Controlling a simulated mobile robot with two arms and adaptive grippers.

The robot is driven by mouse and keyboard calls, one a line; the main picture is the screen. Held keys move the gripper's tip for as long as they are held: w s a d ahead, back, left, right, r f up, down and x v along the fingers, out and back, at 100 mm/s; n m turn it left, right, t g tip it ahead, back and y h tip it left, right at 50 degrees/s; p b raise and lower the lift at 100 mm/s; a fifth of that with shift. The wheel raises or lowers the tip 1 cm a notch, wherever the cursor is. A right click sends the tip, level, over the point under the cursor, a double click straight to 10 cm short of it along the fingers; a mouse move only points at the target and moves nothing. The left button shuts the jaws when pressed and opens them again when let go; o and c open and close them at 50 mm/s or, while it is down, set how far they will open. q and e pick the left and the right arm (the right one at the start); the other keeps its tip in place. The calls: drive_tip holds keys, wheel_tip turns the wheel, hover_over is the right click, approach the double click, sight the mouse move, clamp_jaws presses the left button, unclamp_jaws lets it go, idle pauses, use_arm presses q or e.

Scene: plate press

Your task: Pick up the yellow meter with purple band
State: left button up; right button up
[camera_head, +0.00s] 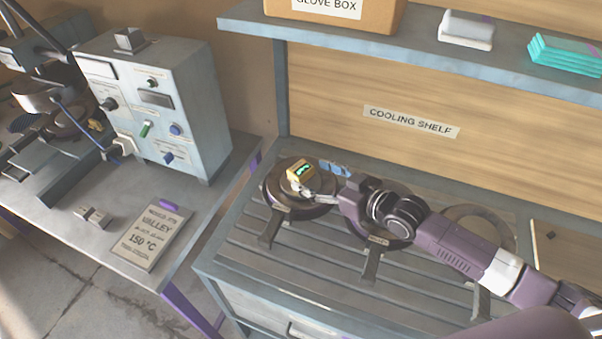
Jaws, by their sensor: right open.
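The small yellow meter (301,172) shows a dark face with green marks. It is at the round dark plate at the left end of the slatted cooling shelf. A purple band on it cannot be made out. My right gripper (309,190) comes in from the right, low over the shelf, with its fingers open right beside the meter. The picture is too small to tell whether a finger touches it. My left gripper is not in view.
A blue item (335,169) lies just behind my right gripper. More round plates sit along the slatted shelf (325,265). An upper shelf (350,50) carries a glove box (335,15).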

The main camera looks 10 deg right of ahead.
sight(305, 170)
drive_tip(key=p+x, duration=0.1)
drive_tip(key=x, duration=0.3)
drive_tip(key=shift+w+d+r, duration=0.1)
drive_tip(key=shift+r, duration=0.05)
drive_tip(key=shift+w+a+f, duration=0.25)
drive_tip(key=shift+w+a, duration=0.1)
drive_tip(key=shift+w, duration=0.05)
drive_tip(key=shift+c, duration=0.4)
drive_tip(key=c, duration=1.4)
drive_tip(key=shift+o, duration=0.2)
